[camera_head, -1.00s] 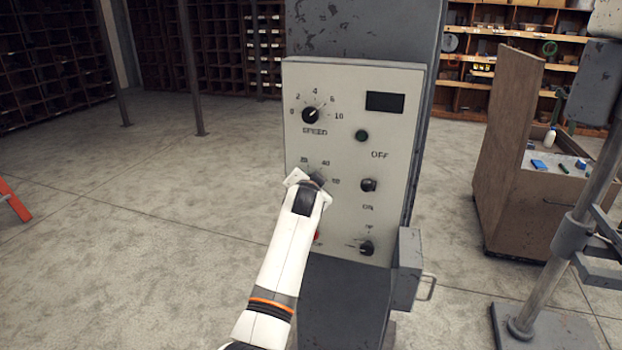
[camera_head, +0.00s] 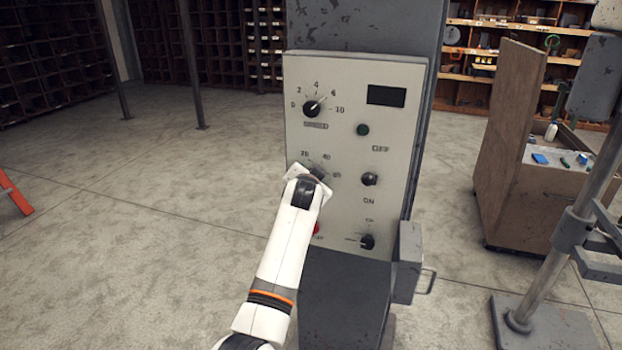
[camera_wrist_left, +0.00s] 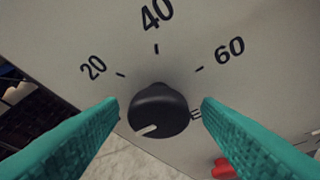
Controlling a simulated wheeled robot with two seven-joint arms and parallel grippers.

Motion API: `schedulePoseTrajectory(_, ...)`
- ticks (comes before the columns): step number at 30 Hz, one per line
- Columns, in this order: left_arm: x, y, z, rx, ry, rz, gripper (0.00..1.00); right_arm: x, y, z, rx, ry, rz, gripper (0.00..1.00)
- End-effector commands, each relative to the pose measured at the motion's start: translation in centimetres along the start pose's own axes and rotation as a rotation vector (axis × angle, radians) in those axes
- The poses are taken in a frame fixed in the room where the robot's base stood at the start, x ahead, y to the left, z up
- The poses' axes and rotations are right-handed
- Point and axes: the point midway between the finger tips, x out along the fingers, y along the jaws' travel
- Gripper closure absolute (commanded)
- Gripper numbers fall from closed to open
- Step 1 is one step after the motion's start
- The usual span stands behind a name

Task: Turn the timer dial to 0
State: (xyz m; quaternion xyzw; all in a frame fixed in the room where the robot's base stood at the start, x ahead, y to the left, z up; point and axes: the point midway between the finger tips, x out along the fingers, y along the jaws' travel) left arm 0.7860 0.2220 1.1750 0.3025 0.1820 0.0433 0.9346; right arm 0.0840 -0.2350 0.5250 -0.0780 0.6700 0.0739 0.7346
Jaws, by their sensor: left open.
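The timer dial (camera_wrist_left: 160,110) is a round black knob on the pale control panel, seen in the left wrist view. Its white pointer mark faces the lower left, below the 20 mark. The numbers 20, 40 and 60 show around its upper side. No 0 mark can be made out. My left gripper (camera_wrist_left: 161,104) is open, with one green finger on each side of the dial. Small gaps appear between the fingers and the knob. In the head view, my left wrist covers most of the dial on the control panel (camera_head: 345,90). My right gripper is not in view.
The panel also carries a speed dial (camera_head: 312,109), a dark display (camera_head: 386,96), a green button (camera_head: 362,130), an on/off knob (camera_head: 369,179) and a lower knob (camera_head: 367,242). A red part (camera_wrist_left: 223,168) lies below right of the timer dial. A grey box (camera_head: 408,262) juts out at the lower right.

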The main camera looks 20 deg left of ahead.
Motion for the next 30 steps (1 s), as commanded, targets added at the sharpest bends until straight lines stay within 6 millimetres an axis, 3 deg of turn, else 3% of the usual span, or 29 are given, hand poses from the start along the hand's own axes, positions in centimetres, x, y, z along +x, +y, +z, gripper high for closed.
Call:
schedulePoseTrajectory(7,-1.4,-0.1,0.0,-0.001,-0.002,0.001,0.41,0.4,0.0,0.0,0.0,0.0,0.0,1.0)
schedulePoseTrajectory(21,-9.6,-0.1,-0.1,-0.002,-0.002,0.0,0.41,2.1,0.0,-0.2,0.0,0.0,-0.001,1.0)
schedulePoseTrajectory(30,-11.9,0.0,-0.1,0.0,0.001,-0.001,0.41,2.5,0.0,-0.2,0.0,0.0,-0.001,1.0)
